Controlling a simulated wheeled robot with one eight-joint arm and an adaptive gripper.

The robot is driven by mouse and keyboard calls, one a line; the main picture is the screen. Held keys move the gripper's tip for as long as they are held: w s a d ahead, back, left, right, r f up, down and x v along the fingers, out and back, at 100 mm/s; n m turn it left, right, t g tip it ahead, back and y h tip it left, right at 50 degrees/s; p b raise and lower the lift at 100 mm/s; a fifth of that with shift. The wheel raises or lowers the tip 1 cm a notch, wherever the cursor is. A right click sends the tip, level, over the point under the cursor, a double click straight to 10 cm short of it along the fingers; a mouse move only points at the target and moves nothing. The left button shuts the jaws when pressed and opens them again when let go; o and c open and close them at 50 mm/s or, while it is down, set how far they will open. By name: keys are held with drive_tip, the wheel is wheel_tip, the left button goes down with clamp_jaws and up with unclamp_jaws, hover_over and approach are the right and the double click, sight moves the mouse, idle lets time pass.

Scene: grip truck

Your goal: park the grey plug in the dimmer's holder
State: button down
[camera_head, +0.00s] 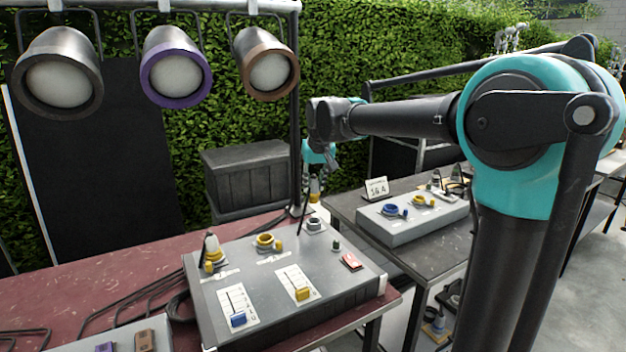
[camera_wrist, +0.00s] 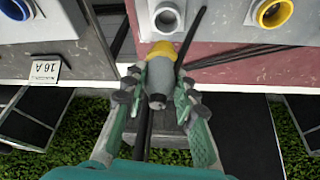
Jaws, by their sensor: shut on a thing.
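My gripper (camera_head: 317,176) is above the far right corner of the grey dimmer box (camera_head: 235,265). In the wrist view my gripper (camera_wrist: 157,92) is shut around the grey plug (camera_wrist: 160,75), which has a yellow end and a dark cable. In the head view the plug (camera_head: 315,190) is small and partly hidden, with its yellow part low. A grey round holder (camera_head: 314,225) sits on the box just below the plug, with a visible gap. In the wrist view this grey holder (camera_wrist: 166,17) lies just beyond the yellow end.
A yellow socket (camera_head: 267,242) and a plug in a yellow fitting (camera_head: 212,257) are left of the holder. A red switch (camera_head: 350,261) is nearer. A second box (camera_head: 412,219) with a 16 A card (camera_head: 376,188) stands right. Three lamps (camera_head: 177,68) hang at upper left.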

sight(315, 189)
drive_tip(key=shift+f, duration=1.9)
drive_tip(key=shift+s+f, duration=0.2)
drive_tip(key=shift+f, duration=0.3)
drive_tip(key=shift+f, duration=1.9)
idle(1.0)
drive_tip(key=c, duration=0.8)
unclamp_jaws()
drive_tip(key=shift+r, duration=2.5)
